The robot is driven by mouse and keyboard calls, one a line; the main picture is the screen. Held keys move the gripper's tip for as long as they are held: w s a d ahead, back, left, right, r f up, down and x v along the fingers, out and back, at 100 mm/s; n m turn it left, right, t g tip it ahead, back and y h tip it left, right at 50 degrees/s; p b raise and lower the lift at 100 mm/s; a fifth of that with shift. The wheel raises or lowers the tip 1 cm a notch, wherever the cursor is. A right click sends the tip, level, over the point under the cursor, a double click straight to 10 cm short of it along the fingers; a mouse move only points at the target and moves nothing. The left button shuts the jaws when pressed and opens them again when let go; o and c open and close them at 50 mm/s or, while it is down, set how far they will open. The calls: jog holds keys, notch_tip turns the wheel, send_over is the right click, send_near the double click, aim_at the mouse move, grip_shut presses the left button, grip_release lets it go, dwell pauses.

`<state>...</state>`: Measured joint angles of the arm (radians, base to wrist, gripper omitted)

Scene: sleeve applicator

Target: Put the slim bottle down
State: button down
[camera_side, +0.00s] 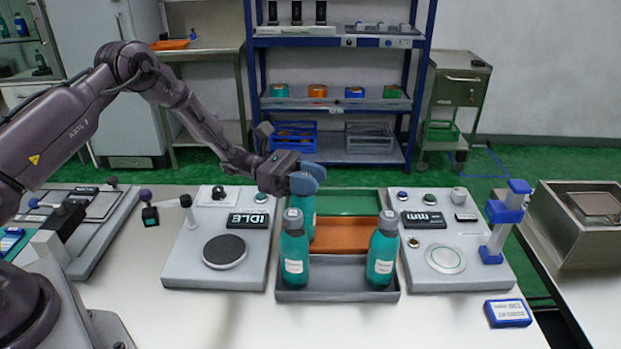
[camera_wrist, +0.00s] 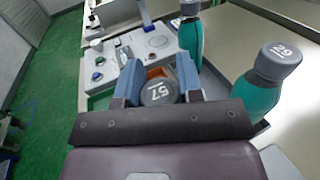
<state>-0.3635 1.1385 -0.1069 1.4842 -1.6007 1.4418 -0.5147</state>
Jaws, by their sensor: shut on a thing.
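My gripper (camera_side: 308,178) has blue fingers and is shut on a teal bottle (camera_side: 306,208), apparently the slim bottle. In the wrist view its dark cap marked 57 (camera_wrist: 158,92) sits between the fingers (camera_wrist: 157,80). The bottle is upright at the left side of the orange section (camera_side: 352,236); its base is hidden behind another bottle, so I cannot tell if it touches down. Two more teal bottles, one left (camera_side: 294,252) and one right (camera_side: 382,252), stand upright in the grey front tray (camera_side: 338,284).
A green section (camera_side: 352,202) lies behind the orange one. A station with a dark disc and IDLE display (camera_side: 225,252) is left of the trays. Another station with a round pad (camera_side: 446,260) and blue post (camera_side: 505,222) is right. A blue box (camera_side: 508,313) lies front right.

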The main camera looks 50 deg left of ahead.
jog(key=c, duration=0.8)
grip_release()
jog(key=shift+f, duration=0.1)
